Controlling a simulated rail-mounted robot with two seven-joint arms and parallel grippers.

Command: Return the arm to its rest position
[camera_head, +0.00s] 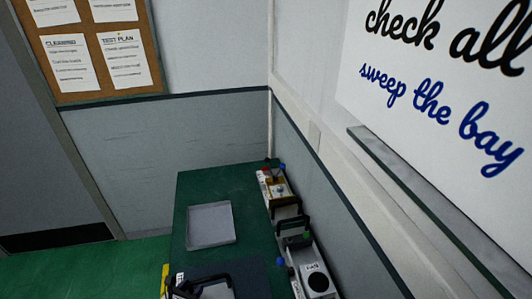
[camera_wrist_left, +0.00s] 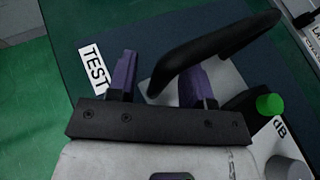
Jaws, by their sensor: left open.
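My left gripper (camera_wrist_left: 160,78) shows in the left wrist view with its two purple fingers apart, so it is open. A black handle (camera_wrist_left: 225,42) of a grey instrument lies just beyond the fingers. Its lower end appears between them, and I cannot tell whether it touches either finger. In the head view only dark parts show at the bottom edge, where the left gripper (camera_head: 202,288) and the handle are hard to tell apart. My right gripper is not in view.
A green bench (camera_head: 192,184) carries a shallow grey tray (camera_head: 210,225). Several instruments with black handles, including a grey one (camera_head: 313,277), line its right side against the wall. A white label reading TEST (camera_wrist_left: 93,68) lies left of the fingers. Green floor is free at left.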

